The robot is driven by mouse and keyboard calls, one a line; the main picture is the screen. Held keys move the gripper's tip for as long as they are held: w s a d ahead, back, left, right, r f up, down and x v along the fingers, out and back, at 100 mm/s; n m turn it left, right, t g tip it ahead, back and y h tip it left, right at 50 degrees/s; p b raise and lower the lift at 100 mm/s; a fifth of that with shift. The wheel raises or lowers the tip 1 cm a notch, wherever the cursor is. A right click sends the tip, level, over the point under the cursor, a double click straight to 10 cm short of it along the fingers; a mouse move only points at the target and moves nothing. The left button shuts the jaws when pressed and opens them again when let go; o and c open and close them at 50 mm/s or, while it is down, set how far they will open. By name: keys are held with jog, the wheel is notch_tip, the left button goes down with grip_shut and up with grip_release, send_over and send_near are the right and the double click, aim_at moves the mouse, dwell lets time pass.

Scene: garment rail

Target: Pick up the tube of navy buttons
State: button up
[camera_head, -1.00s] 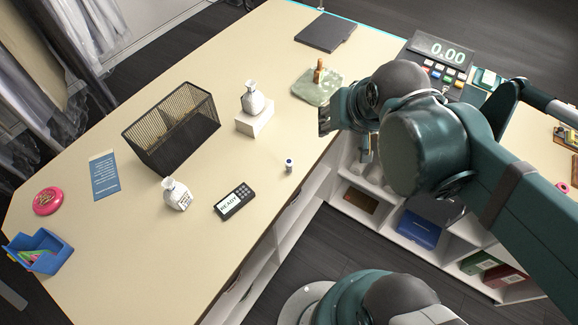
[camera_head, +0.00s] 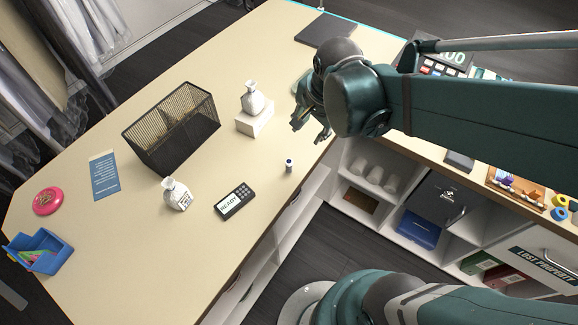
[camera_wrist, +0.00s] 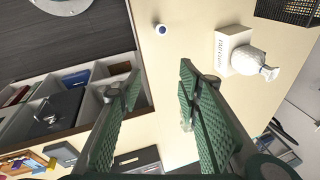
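A small white tube with a dark navy top (camera_head: 289,165) stands on the counter near its front edge, right of the card reader. In the wrist view the tube (camera_wrist: 161,29) shows from above as a small round shape, beyond the fingertips. My gripper (camera_head: 308,128) is above the counter, up and to the right of the tube and apart from it. In the wrist view my gripper's green ridged fingers (camera_wrist: 158,72) are spread wide, with only the counter between their tips.
A white bottle (camera_head: 253,101) stands on a white block (camera_head: 255,119) left of my gripper. A second bottle (camera_head: 177,194), a card reader (camera_head: 235,201) and a black mesh basket (camera_head: 172,130) stand further left. Open shelves (camera_head: 385,190) lie below the counter edge.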

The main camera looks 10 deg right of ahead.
aim_at(289, 161)
jog(key=w+a+f+m+g, duration=0.1)
jog(key=f+m, duration=0.2)
jog(key=f, duration=0.1)
jog(key=w+a+f+m+g, duration=0.1)
jog(key=a+f+m, duration=0.1)
jog(key=f+m, duration=0.1)
jog(key=w+a+f+m+g, duration=0.1)
jog(key=a+f+m, duration=0.1)
jog(key=f+m, duration=0.1)
jog(key=shift+a+f, duration=0.15)
jog(key=shift+f, duration=0.75)
jog(key=shift+a+f+m, duration=0.25)
jog(key=shift+f+m, duration=0.45)
jog(key=shift+f, duration=0.05)
jog(key=shift+f, duration=0.1)
jog(key=shift+f, duration=1.2)
jog(key=shift+d+f, duration=0.1)
jog(key=shift+f, duration=2.45)
jog(key=shift+c, duration=0.7)
jog(key=c, duration=0.8)
